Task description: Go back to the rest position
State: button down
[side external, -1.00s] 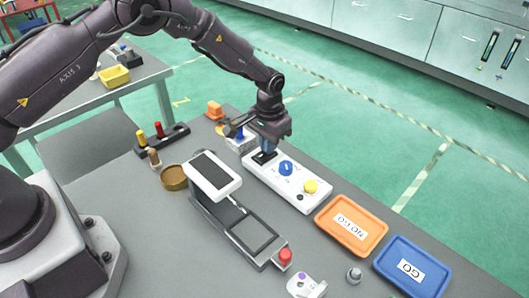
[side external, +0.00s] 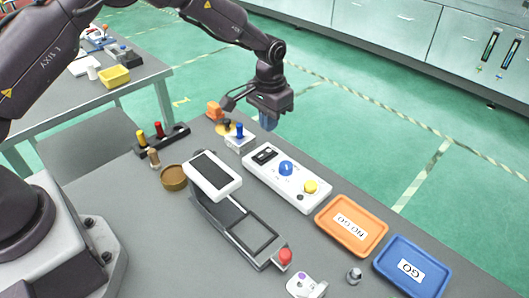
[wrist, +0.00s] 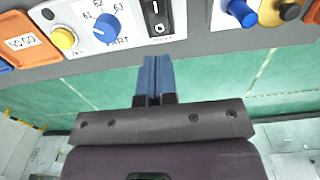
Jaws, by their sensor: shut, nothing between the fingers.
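My gripper (side external: 267,121) is raised in the air just past the table's far edge, above the white control box (side external: 285,178). In the wrist view its blue fingers (wrist: 153,75) are together with nothing between them. The control box carries a black rocker switch, a blue knob (side external: 286,168) and a yellow button (side external: 311,186). In the wrist view the rocker switch (wrist: 156,17) lies just beyond the fingertips, apart from them.
An orange NO GO tray (side external: 351,226) and a blue GO tray (side external: 411,267) lie at the right. A grey fixture with a red button (side external: 285,256) stands mid-table. A small box with a blue plunger (side external: 239,131) is near the gripper. Green floor lies beyond the table edge.

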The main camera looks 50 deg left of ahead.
jog(key=shift+s+f, duration=0.1)
jog(key=shift+s, duration=0.1)
jog(key=s+g, duration=0.1)
jog(key=s, duration=0.2)
jog(key=shift+s+a, duration=0.2)
jog(key=s+a+r+t, duration=0.2)
jog(key=s+r+t, duration=0.1)
jog(key=s+r, duration=0.9)
jog(key=s+a+r+t, duration=0.2)
jog(key=s+r+t, duration=0.1)
jog(key=s+r, duration=0.9)
jog(key=s, duration=0.3)
jog(key=shift+r+t, duration=0.3)
jog(key=shift+r, duration=0.05)
jog(key=shift+a, duration=0.1)
